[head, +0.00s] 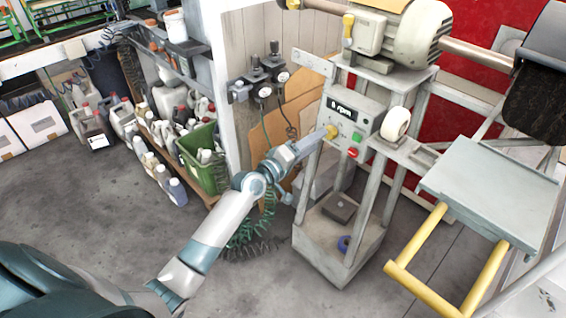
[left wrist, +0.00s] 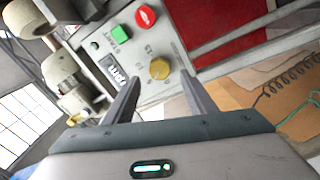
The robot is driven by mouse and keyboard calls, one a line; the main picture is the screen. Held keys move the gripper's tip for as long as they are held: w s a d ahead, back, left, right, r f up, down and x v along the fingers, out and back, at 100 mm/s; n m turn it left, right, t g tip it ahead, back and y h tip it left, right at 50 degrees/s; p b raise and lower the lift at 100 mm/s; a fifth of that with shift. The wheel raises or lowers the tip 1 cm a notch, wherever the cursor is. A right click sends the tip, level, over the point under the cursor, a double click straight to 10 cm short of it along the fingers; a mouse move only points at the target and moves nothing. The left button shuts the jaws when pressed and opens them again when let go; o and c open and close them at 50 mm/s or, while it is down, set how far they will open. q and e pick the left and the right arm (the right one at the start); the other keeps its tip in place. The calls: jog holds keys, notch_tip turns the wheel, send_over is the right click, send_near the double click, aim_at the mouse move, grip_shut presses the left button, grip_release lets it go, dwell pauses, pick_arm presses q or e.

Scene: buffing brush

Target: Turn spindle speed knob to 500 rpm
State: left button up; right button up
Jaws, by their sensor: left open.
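The spindle speed knob (head: 331,132) is a yellow round knob on the grey control panel (head: 352,118). In the left wrist view the knob (left wrist: 159,68) lies just beyond and between my fingertips, with scale marks around it. My left gripper (left wrist: 160,90) is open, its two fingers apart. In the head view my left gripper (head: 308,143) reaches the panel from the left, at the knob. Whether a finger touches the knob cannot be told. The display (head: 341,106) reads 0 rpm. A green button (head: 357,137) and a red button (head: 352,153) sit below it.
The motor (head: 418,30) stands on top of the machine frame. A white roller (head: 396,122) sticks out right of the panel. A grey table with yellow rails (head: 492,190) stands at the right. Shelves with bottles and a green crate (head: 205,170) are at the left.

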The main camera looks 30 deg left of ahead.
pick_arm(q)
jog(key=b+v, duration=0.1)
jog(key=v, duration=1.1)
jog(key=shift+s, duration=0.35)
pick_arm(e)
jog(key=shift+s+d+f+g, duration=0.5)
jog(key=shift+s+d, duration=0.2)
jog(key=shift+s, duration=0.15)
pick_arm(q)
jog(key=shift+a, duration=0.1)
pick_arm(e)
jog(key=shift+w, duration=0.2)
